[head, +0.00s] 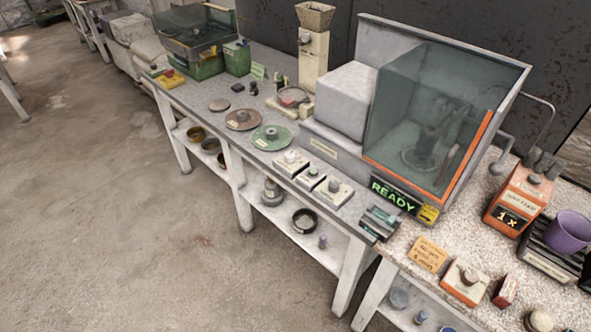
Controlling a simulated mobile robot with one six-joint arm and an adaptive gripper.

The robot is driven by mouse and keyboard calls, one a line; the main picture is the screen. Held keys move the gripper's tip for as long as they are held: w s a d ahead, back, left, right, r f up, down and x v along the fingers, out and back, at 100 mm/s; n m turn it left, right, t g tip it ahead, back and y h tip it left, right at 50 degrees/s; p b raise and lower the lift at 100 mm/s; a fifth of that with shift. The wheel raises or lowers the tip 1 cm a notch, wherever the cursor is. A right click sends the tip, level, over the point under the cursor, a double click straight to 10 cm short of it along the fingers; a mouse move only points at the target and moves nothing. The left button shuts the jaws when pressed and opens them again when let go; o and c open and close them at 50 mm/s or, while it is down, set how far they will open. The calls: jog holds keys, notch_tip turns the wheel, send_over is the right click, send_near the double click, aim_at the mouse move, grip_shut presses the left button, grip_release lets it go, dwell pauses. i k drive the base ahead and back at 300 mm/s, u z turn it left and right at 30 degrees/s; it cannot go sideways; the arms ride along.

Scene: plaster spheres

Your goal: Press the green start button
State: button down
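I cannot make out for certain which item is the green start button. A machine with a tinted clear hood (425,110) and an orange front edge stands on the bench, with a green lit READY display (393,195) at its front. A small yellow box (428,213) sits at the right end of the display; its details are too small to read. Another small yellow block (171,80) with red on it lies at the bench's far left end, by a green machine (196,42). My gripper is not in view.
Several white boxes with knobs (333,192) and a grey-green device (379,222) line the bench's front edge. Discs (270,137) lie farther left. An orange box (519,198) and purple cup (570,232) stand right. The concrete floor (110,220) in front is clear.

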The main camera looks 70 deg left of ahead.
aim_at(313, 171)
jog(key=u, duration=0.05)
jog(key=k, duration=1.3)
jog(key=u, duration=2.5)
jog(key=i, duration=0.45)
jog(key=u, duration=0.05)
